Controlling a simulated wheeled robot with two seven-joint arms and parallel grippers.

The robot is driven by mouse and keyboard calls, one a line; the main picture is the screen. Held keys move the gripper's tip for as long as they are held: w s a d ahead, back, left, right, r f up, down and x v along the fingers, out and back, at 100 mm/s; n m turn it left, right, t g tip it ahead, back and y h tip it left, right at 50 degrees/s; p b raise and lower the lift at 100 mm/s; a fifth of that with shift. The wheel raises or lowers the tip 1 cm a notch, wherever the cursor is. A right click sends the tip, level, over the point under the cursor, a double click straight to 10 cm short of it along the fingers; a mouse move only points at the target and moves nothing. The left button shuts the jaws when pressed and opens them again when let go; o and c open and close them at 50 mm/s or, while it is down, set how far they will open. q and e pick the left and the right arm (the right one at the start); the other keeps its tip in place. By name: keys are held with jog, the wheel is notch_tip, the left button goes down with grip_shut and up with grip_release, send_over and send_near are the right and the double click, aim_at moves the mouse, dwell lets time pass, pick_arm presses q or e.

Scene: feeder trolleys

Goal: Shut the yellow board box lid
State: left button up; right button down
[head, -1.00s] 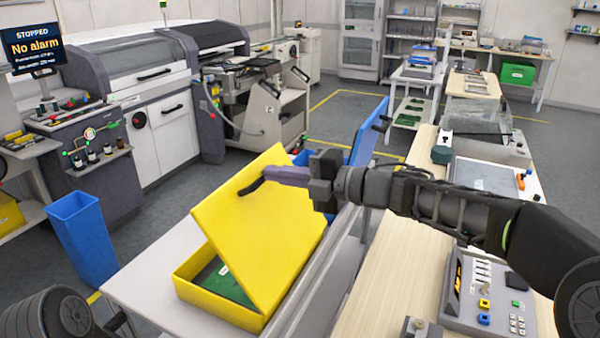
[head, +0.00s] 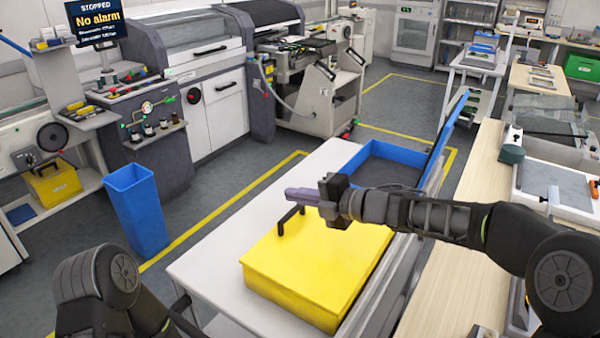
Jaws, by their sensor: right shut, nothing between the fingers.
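The yellow board box (head: 292,299) stands on the white trolley top. Its yellow lid (head: 320,268) lies flat over it and looks shut, with a dark handle (head: 290,217) at the far left edge. My right gripper (head: 290,195) is shut and empty, just above the lid's far edge by the handle; I cannot tell whether it touches. The green board inside is hidden by the lid. My left arm shows at the lower left, but its gripper is out of view.
An open blue box (head: 376,163) with its lid (head: 446,137) raised stands behind the yellow box. The white trolley top (head: 225,250) is clear to the left. A blue bin (head: 137,210) stands on the floor. A wooden bench (head: 470,190) runs along the right.

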jog(key=shift+w+a+f+g+h+p, duration=0.15)
jog(key=shift+a+f+h+p, duration=0.15)
jog(key=shift+f, duration=0.15)
jog(key=shift+w+a+f+g+h+p, duration=0.1)
jog(key=shift+a+f+g+h+p, duration=0.15)
jog(key=shift+f, duration=0.2)
pick_arm(q)
jog(key=shift+v, duration=0.9)
pick_arm(e)
jog(key=shift+w+d+f, duration=0.1)
jog(key=shift+f, duration=0.25)
pick_arm(q)
jog(key=shift+w, duration=0.15)
